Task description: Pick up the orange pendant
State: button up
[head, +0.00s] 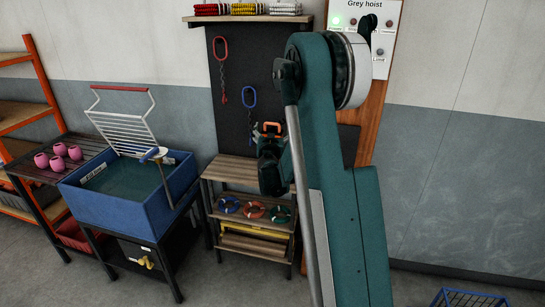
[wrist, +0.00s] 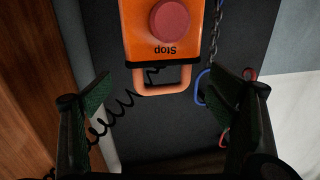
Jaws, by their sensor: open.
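The orange pendant (wrist: 165,30) fills the top middle of the wrist view. It has a round red button, the word "Stop" upside down in this picture, and an orange loop at its lower end. A black coiled cord runs beside it to the lower left. My gripper (wrist: 168,92) is open, one green-padded finger on each side of the loop in the picture, touching neither. How far the pendant is beyond the fingertips is hard to tell. In the head view the pendant (head: 270,127) shows small and orange at my gripper (head: 268,142), partly hidden by it.
A dark board behind holds a red-ringed chain (head: 220,50) and a blue-ringed chain (head: 249,97). Below is a wooden shelf unit (head: 237,167) with coloured rings. A blue tub (head: 140,215) stands left, and pink pots (head: 58,150) on a rack. A hoist panel (head: 385,40) is behind my arm.

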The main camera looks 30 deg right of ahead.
aim_at(273, 131)
jog(key=shift+x, duration=1.8)
jog(key=c, duration=2.3)
jog(key=shift+o, duration=0.2)
jog(key=shift+r+p, duration=0.6)
jog(key=shift+r, duration=4.35)
